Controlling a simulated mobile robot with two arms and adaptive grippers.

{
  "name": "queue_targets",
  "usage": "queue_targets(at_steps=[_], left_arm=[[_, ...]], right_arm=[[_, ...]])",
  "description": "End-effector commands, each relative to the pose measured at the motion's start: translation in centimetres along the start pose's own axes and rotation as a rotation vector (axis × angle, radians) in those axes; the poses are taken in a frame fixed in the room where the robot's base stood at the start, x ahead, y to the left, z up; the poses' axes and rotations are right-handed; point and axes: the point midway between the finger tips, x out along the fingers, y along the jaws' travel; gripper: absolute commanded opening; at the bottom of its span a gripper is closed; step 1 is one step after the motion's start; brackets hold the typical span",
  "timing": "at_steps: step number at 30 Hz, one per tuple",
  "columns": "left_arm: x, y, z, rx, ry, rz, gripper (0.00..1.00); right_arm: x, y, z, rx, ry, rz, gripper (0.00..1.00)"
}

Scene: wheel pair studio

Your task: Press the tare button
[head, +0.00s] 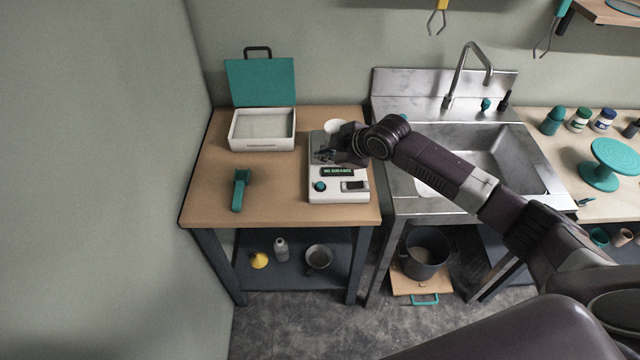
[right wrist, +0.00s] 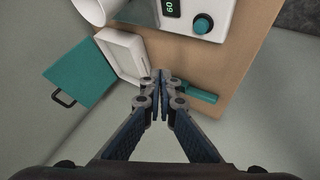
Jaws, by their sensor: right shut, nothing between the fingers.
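The white scale (head: 315,170) stands on the wooden table, with a dark lit display (head: 337,172) on its front part. A round teal button (head: 320,186) sits at its front left and a small dark switch (head: 355,186) at its front right; no tare label is readable. In the right wrist view the teal button (right wrist: 203,24) shows near the top, beyond the fingertips. My right gripper (head: 322,154) is over the back part of the scale, behind the display. In the right wrist view my right gripper (right wrist: 160,76) is shut and empty. My left gripper is out of view.
A white cup (head: 335,126) is behind my right gripper. An open white case (head: 262,144) with a raised teal lid stands at the back left. A teal tool (head: 240,188) lies left of the scale. The sink (head: 480,165) is to the right.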

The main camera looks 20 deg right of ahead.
Motion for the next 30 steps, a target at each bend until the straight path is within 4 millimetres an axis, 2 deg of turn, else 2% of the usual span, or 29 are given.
queue_targets(at_steps=[8,22,30], left_arm=[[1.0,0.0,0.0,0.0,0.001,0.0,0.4],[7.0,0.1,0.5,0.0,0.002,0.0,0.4],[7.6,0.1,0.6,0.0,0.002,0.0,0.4]], right_arm=[[0.7,-0.6,0.5,0.001,0.0,0.0,0.0],[4.9,-3.7,3.6,0.0,0.0,0.0,0.0],[6.2,-4.5,4.4,0.001,0.001,0.0,0.0]])
